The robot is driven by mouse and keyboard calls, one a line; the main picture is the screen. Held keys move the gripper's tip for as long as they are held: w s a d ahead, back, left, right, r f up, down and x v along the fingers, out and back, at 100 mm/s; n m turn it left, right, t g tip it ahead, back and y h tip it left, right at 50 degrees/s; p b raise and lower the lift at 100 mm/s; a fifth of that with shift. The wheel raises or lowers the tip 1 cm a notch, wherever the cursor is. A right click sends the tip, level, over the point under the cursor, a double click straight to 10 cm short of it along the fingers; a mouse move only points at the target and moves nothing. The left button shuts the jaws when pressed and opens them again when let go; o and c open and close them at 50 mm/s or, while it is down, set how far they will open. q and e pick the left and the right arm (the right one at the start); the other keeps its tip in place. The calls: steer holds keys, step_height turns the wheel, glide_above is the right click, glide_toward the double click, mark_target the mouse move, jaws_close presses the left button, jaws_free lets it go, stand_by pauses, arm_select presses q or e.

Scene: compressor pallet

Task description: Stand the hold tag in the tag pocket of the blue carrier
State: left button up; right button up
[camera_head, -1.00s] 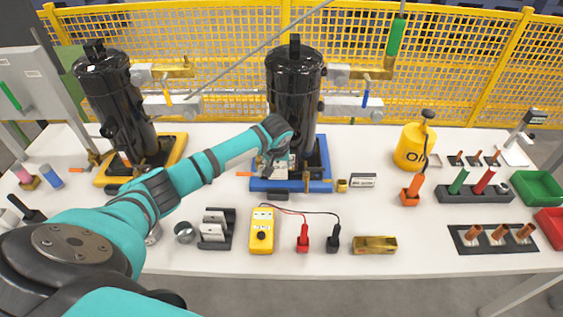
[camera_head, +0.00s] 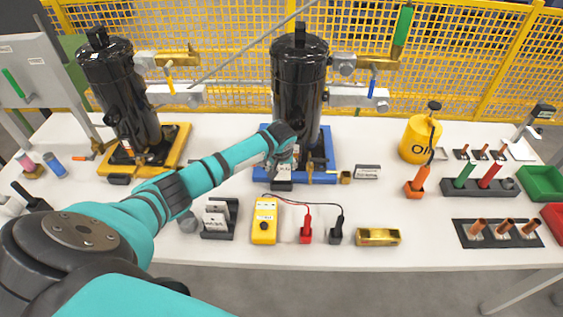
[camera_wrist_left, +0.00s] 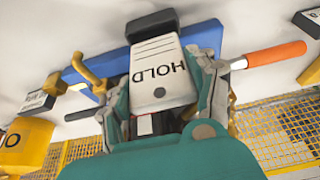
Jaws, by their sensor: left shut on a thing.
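The white hold tag (camera_wrist_left: 158,72), printed HOLD, is between the two fingers of my left gripper (camera_wrist_left: 165,88) in the left wrist view. In the head view this gripper (camera_head: 281,160) is at the front edge of the blue carrier (camera_head: 318,179), before the black compressor (camera_head: 298,85). The black tag pocket (camera_wrist_left: 152,23) is at the tag's far end in the wrist view; it also shows in the head view (camera_head: 282,186). Tag and pocket meet or overlap in the picture; I cannot tell how deep the tag sits. My right gripper is not in view.
An orange-handled tool (camera_wrist_left: 275,56) lies beside the gripper's finger. A brass hook (camera_wrist_left: 90,72) stands on the carrier's other side. A yellow meter (camera_head: 265,220), a tag rack (camera_head: 219,218) and a small labelled block (camera_head: 367,172) are nearby. A yellow carrier (camera_head: 177,150) is left.

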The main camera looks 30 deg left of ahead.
mark_target(281, 173)
arm_select(q)
steer(key=shift+f+b, duration=0.6)
steer(key=shift+f, duration=1.45)
steer(key=shift+f+b, duration=0.3)
steer(key=shift+f, duration=0.25)
steer(key=o, duration=1)
steer(key=c, duration=0.3)
steer(key=shift+r, duration=0.1)
steer(key=shift+r+p, duration=3.35)
steer(key=shift+p, duration=0.5)
